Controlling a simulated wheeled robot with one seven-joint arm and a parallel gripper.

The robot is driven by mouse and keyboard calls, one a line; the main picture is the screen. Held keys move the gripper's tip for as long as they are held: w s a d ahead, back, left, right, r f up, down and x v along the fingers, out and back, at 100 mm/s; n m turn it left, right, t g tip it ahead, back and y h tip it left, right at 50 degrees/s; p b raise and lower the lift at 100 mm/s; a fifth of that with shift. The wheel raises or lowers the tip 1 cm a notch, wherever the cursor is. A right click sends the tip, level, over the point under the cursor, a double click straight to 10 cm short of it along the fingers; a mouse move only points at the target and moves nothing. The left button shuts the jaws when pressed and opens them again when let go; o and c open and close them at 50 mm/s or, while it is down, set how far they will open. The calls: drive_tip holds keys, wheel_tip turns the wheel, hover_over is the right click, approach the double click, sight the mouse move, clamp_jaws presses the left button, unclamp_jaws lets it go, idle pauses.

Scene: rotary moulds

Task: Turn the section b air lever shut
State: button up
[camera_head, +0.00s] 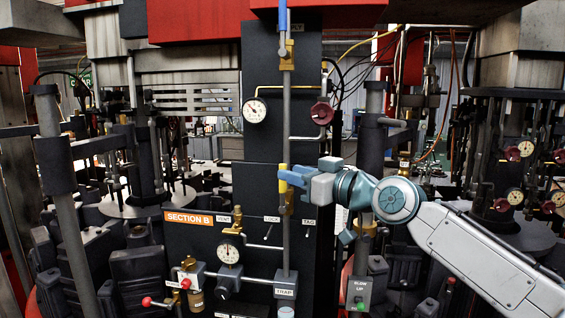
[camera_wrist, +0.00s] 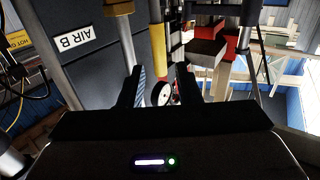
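The section B air lever (camera_head: 283,172) is a yellow handle standing upright, in line with the grey vertical pipe (camera_head: 286,105) on the dark panel. In the wrist view the yellow lever (camera_wrist: 158,45) runs down toward the gap between the two black fingers of my gripper (camera_wrist: 160,78). The fingers are apart. Whether they touch the lever cannot be told. An "AIR B" label (camera_wrist: 75,41) shows upside down at the left.
The orange "SECTION B" sign (camera_head: 189,218) marks the panel. A blue-handled lever (camera_head: 283,18) is higher on the same pipe. Gauges (camera_head: 255,110), a red knob (camera_head: 321,112) and a lower red-handled valve (camera_head: 186,284) surround it. Dark machinery crowds both sides.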

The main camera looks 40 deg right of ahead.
drive_tip(key=shift+w+a+p, duration=0.15)
drive_tip(key=shift+w+p, duration=0.1)
drive_tip(key=shift+w, duration=0.75)
drive_tip(key=shift+w+a+p, duration=0.1)
drive_tip(key=shift+w+p, duration=0.1)
drive_tip(key=shift+w, duration=0.8)
clamp_jaws()
